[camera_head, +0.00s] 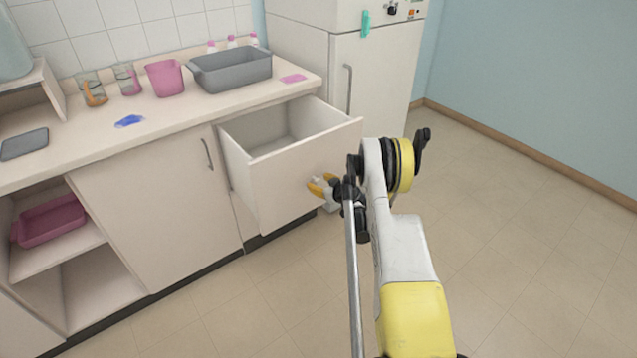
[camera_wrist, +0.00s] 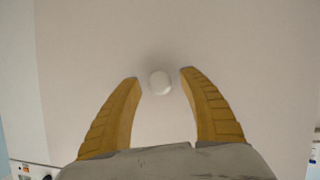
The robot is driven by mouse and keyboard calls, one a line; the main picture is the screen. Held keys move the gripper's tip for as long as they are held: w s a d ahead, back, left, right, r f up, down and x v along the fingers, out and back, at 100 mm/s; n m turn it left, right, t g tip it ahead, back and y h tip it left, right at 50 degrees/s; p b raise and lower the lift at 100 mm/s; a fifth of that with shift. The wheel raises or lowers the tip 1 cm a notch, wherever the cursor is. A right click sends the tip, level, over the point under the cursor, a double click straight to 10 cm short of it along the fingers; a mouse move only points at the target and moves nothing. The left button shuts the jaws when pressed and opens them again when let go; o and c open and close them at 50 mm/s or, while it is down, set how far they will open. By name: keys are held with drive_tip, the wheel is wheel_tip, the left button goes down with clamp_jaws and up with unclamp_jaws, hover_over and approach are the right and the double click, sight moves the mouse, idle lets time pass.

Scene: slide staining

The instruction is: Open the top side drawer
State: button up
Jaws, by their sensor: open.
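The top side drawer (camera_head: 300,175) stands pulled out from under the right end of the counter, and its inside looks empty from above. My gripper (camera_head: 322,187) is at the drawer's front face. In the wrist view its two yellow fingers (camera_wrist: 160,76) are open, one on each side of a round white knob (camera_wrist: 160,83) on the drawer front (camera_wrist: 90,50). A gap shows between the knob and each finger. In the head view the knob is hidden by my gripper.
A grey basin (camera_head: 232,75), a pink container (camera_head: 165,78) and glass beakers stand on the counter (camera_head: 190,115). A closed cabinet door (camera_head: 160,215) is left of the drawer. A white fridge-like cabinet (camera_head: 375,85) stands behind right. The floor (camera_head: 530,220) to the right is clear.

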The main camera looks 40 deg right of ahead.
drive_tip(key=v, duration=0.7)
idle(0.3)
drive_tip(key=w+a+r+g+y, duration=0.2)
drive_tip(key=a+r, duration=1.3)
drive_tip(key=r, duration=0.4)
drive_tip(key=s+a+r+g, duration=0.2)
drive_tip(key=s+a+r, duration=0.7)
drive_tip(key=a, duration=0.4)
drive_tip(key=s+a+r+g, duration=0.1)
drive_tip(key=s+a, duration=0.4)
drive_tip(key=s, duration=0.7)
drive_tip(key=s+a+r+g, duration=0.1)
drive_tip(key=s+a, duration=0.4)
drive_tip(key=s, duration=0.7)
drive_tip(key=shift+r+m+g+h, duration=0.25)
drive_tip(key=shift+m+g+h, duration=0.05)
